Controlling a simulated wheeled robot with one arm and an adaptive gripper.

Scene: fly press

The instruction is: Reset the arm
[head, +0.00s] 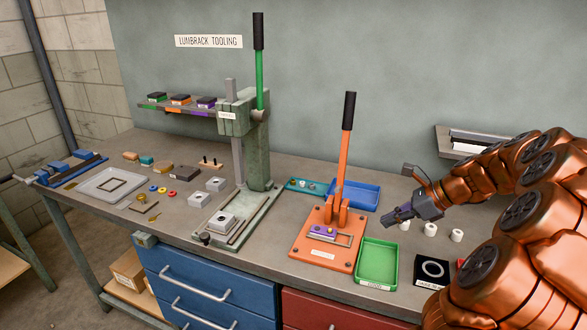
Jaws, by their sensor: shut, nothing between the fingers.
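My gripper (388,218) is shut and empty. It hangs above the bench at the right, between the blue tray and several small white cylinders, pointing left. My copper-coloured arm reaches in from the right edge and hides part of the bench there. The orange lever press (312,246) stands left of my gripper, its black-handled lever (346,140) upright.
A blue tray (354,190) and a green tray (377,281) lie near my gripper. White cylinders (430,229) and a black pad with a white ring (432,269) are at the right. A wall shelf (483,141) is behind my arm. Small parts cover the bench's left.

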